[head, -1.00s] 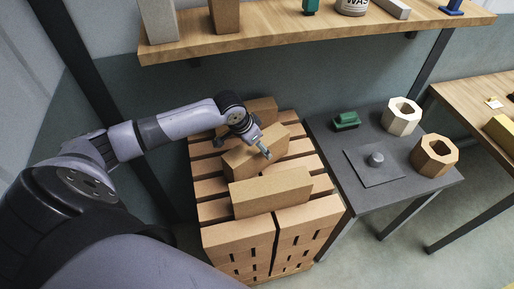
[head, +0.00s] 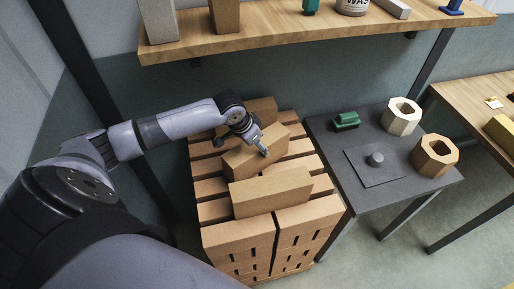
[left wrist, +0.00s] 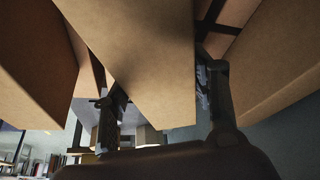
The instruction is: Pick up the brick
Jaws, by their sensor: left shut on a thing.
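Several tan bricks rest on a stack of bricks. The middle loose brick (head: 243,159) stands on its long edge, set at an angle, on top of the stack. My right gripper is not in view.
Another loose brick (head: 270,192) stands in front, and one (head: 262,108) stands behind, both close to the held brick. The brick stack (head: 235,243) is beside a dark grey table (head: 340,190) with hexagonal blocks. A wooden shelf (head: 330,35) hangs above at the back.

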